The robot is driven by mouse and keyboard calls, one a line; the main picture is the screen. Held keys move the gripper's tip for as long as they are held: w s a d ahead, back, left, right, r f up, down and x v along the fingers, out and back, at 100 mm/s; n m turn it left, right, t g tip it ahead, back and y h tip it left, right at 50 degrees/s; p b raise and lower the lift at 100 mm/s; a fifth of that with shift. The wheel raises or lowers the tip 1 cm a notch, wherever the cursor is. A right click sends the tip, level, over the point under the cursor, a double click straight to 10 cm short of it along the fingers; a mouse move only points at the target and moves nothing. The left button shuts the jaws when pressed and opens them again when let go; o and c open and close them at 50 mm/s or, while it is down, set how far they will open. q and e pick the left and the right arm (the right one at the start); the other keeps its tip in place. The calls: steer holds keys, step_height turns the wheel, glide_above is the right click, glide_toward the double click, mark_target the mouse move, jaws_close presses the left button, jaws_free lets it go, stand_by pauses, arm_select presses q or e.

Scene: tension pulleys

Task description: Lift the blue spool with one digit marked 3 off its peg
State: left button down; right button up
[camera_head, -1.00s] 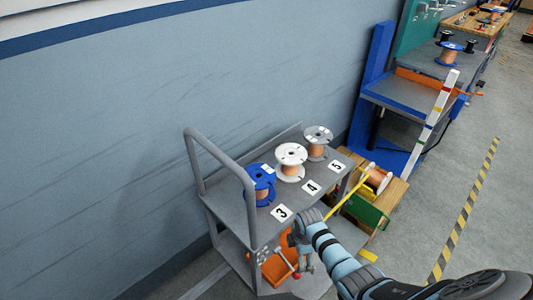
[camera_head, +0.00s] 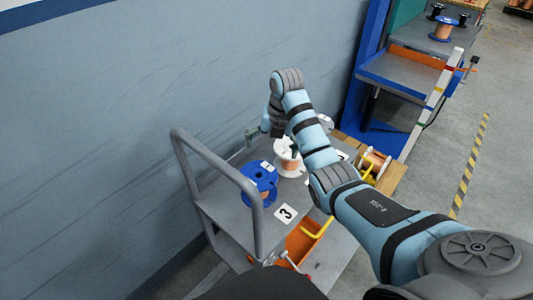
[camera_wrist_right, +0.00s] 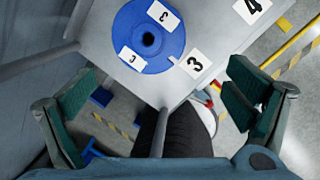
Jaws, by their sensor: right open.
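The blue spool (camera_head: 256,176) stands on the top shelf of the grey cart, next to a card marked 3 (camera_head: 285,214). In the right wrist view the blue spool (camera_wrist_right: 124,30) shows from above, with white labels on its flange and a dark centre hole; one label reads 3. My right gripper (camera_head: 272,143) is above the shelf, up and behind the spool in the head view. It is open and empty; in the right wrist view its green-padded fingers (camera_wrist_right: 160,98) are wide apart, with the spool beyond them towards the top. The peg is hidden. My left gripper is not in view.
A white spool (camera_head: 288,165) stands beside the blue one, partly hidden by my right arm. The grey cart's handle rail (camera_head: 222,165) rises left of the blue spool. The wall is close behind.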

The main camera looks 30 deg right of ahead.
mark_target(265, 175)
steer(key=f+b, duration=0.1)
steer(key=f, duration=0.3)
steer(key=w+f+b, duration=0.1)
steer(key=f+b, duration=0.1)
steer(key=f, duration=0.3)
steer(key=w+a+f+b, duration=0.1)
steer(key=f+b, duration=0.1)
steer(key=f, duration=0.2)
steer(key=shift+a+f, duration=0.1)
steer(key=shift+f, duration=0.2)
steer(key=shift+c, duration=0.2)
